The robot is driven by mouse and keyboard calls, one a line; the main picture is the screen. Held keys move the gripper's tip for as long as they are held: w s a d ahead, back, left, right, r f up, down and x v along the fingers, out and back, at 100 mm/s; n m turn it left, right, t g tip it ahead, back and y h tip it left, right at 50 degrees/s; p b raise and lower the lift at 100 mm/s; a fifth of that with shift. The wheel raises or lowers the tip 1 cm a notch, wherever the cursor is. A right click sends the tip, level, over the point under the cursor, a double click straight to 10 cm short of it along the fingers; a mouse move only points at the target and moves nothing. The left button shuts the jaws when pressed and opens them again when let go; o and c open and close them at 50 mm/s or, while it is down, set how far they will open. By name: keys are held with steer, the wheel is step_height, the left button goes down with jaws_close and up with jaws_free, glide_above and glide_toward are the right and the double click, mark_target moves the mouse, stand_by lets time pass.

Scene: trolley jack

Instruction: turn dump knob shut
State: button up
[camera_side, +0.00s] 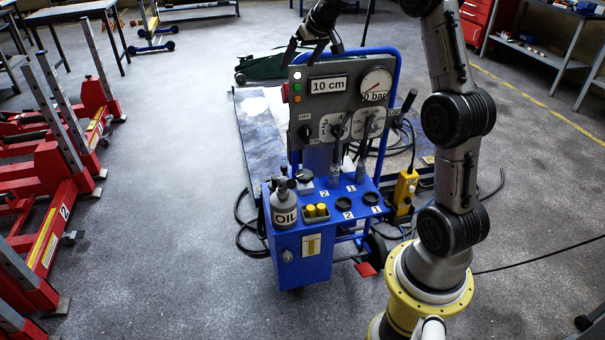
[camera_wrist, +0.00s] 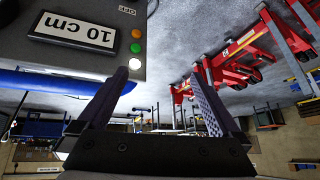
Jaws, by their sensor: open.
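The blue trolley (camera_side: 312,255) carries an upright grey panel (camera_side: 330,108) with a "10 cm" display, a "0 bar" gauge (camera_side: 376,85) and dial knobs. A dark switch (camera_side: 305,132) sits by an OFF/ON label. On the blue top, a dark-and-silver knob (camera_side: 304,178) stands beside the OIL bottle (camera_side: 284,208); I cannot tell which knob is the dump knob. My gripper (camera_side: 316,52) is open and empty at the panel's upper edge. In the wrist view its fingers (camera_wrist: 161,82) are apart, beside the display and lights, with no knob between them.
Two upright levers (camera_side: 340,145) rise from the trolley top. A blue handle frame (camera_side: 395,75) stands behind the panel. Red lifting stands (camera_side: 60,170) are at left; a yellow control box (camera_side: 405,188) and cables lie right of the trolley. The floor between stands and trolley is clear.

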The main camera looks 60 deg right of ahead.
steer(key=w+d+r+m+t+h, duration=0.45)
steer(key=w+r+t, duration=0.25)
steer(key=w+r, duration=0.5)
steer(key=m+g+h, duration=0.1)
steer(key=m+g, duration=0.7)
steer(key=g, duration=0.4)
glide_above(303, 175)
steer(key=w, duration=0.1)
step_height(303, 175, down, 10)
steer(key=f, duration=0.1)
steer(key=s+a+f+g+y, duration=0.1)
steer(key=a+f+y, duration=0.2)
steer(key=a, duration=0.3)
steer(key=d+f, duration=0.1)
steer(key=f, duration=1.2)
steer(key=d+f, duration=0.2)
steer(key=f, duration=1.1)
steer(key=d+f, duration=0.2)
steer(key=f, duration=1.1)
steer(key=shift+d, duration=0.2)
